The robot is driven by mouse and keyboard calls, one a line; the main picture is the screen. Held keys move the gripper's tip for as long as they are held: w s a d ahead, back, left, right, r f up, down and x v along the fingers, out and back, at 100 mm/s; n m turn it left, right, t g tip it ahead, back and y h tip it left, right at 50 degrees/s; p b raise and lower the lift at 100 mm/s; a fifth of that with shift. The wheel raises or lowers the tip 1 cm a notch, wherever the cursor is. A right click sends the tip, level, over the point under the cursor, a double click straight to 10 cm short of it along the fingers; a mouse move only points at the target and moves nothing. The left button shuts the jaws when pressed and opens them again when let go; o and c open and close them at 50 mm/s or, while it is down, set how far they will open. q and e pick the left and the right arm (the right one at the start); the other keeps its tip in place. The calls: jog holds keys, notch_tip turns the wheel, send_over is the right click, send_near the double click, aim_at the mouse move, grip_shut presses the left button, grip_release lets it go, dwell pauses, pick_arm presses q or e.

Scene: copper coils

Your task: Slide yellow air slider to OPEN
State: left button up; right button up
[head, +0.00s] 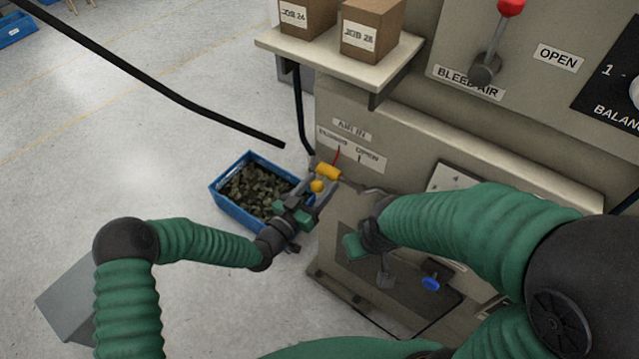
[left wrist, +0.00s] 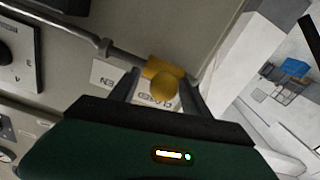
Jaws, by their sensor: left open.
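The yellow air slider (head: 327,172) sits on a pipe below the AIR IN label on the machine's side. It has a round yellow knob. In the left wrist view the slider (left wrist: 164,68) shows its block on the pipe with the knob (left wrist: 164,87) toward the camera. My left gripper (head: 318,188) is at the slider; in the left wrist view its open fingers (left wrist: 163,88) stand on either side of the knob. Contact cannot be told. My right gripper (head: 357,243) is lower right, partly hidden by its own arm; its jaws are unclear.
A blue crate (head: 240,208) of dark parts stands on the floor beside my left gripper. A shelf (head: 350,62) with two cardboard boxes (head: 372,28) juts out above. The machine panel carries a red-knobbed lever (head: 490,50). The floor at left is mostly clear.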

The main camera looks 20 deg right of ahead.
pick_arm(q)
jog(key=shift+w+a+f, duration=0.1)
jog(key=shift+w+a, duration=0.05)
jog(key=shift+a, duration=0.05)
jog(key=shift+w+a+f, duration=0.1)
jog(key=shift+w+a, duration=0.1)
jog(key=shift+w, duration=0.05)
jog(key=c, duration=0.5)
jog(key=shift+c, duration=1)
jog(key=shift+s+d+r, duration=0.2)
jog(key=shift+s+d, duration=0.1)
grip_shut()
jog(key=shift+w+a, duration=0.15)
jog(key=shift+w, duration=0.05)
